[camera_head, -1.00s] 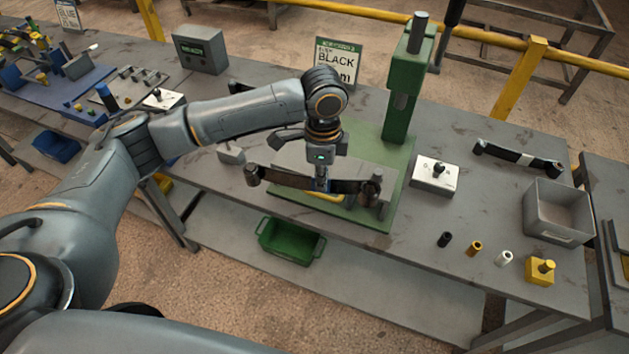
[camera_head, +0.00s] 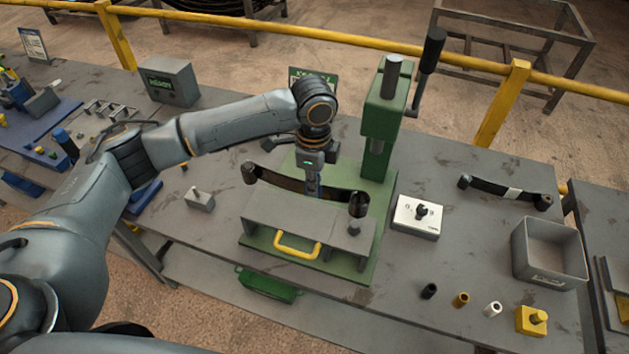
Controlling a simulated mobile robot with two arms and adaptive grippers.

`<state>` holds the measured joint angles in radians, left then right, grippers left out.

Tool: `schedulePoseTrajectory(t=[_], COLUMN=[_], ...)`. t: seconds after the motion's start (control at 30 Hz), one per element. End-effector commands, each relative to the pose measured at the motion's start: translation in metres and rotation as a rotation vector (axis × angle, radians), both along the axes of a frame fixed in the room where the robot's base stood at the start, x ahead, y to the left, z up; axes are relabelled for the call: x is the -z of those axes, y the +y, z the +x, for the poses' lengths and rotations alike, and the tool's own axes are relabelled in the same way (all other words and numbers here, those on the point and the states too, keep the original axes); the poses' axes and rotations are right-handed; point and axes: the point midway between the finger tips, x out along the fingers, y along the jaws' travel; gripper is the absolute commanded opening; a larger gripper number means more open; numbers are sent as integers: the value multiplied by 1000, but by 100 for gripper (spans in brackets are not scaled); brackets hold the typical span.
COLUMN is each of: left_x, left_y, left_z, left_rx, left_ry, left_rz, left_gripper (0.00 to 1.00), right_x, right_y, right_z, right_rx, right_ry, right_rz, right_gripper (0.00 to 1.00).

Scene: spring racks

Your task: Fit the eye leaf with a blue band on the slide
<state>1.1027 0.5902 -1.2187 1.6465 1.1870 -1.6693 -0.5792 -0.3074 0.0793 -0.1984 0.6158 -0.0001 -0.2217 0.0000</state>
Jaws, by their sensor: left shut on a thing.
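My left gripper (camera_head: 313,190) is shut on the middle of a long dark eye leaf (camera_head: 275,184), with its fingers pointing down. The fingers cover the leaf's middle, so I cannot make out its band clearly. The leaf lies roughly crosswise, one eye at the left and the other at the right. It is over the back part of the grey slide (camera_head: 285,219), which has a yellow handle (camera_head: 297,246) at its front. The right eye is above a grey block on the slide; I cannot tell whether they touch. My right gripper is not in view.
The green press (camera_head: 384,115) with its black lever stands just behind the slide. Right of it are a white box with a knob (camera_head: 416,217), a leaf with a white band (camera_head: 488,186), a grey bin (camera_head: 548,252) and several small bushings. A green bin (camera_head: 268,286) hangs below.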

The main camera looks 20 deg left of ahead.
Motion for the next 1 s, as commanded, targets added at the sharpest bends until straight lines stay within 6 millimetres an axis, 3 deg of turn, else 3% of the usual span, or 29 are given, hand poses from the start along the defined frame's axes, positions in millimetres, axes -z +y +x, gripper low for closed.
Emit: schedulePoseTrajectory(t=[0.17, 0.4, 0.57, 1.0], left_x=[-3, -5, 11, 45], left_y=[0, -1, -1, 0], left_z=[1, 1, 1, 1], left_rx=[-1, -1, -1, -1], left_ry=[-5, -15, -14, -16], left_rz=[-2, -3, -2, -2], left_gripper=[0, 0, 0, 0], right_x=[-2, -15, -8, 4], right_y=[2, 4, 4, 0], right_z=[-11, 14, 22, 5], right_rx=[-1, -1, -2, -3], right_ry=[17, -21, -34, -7], right_rz=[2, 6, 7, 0], right_gripper=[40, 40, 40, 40])
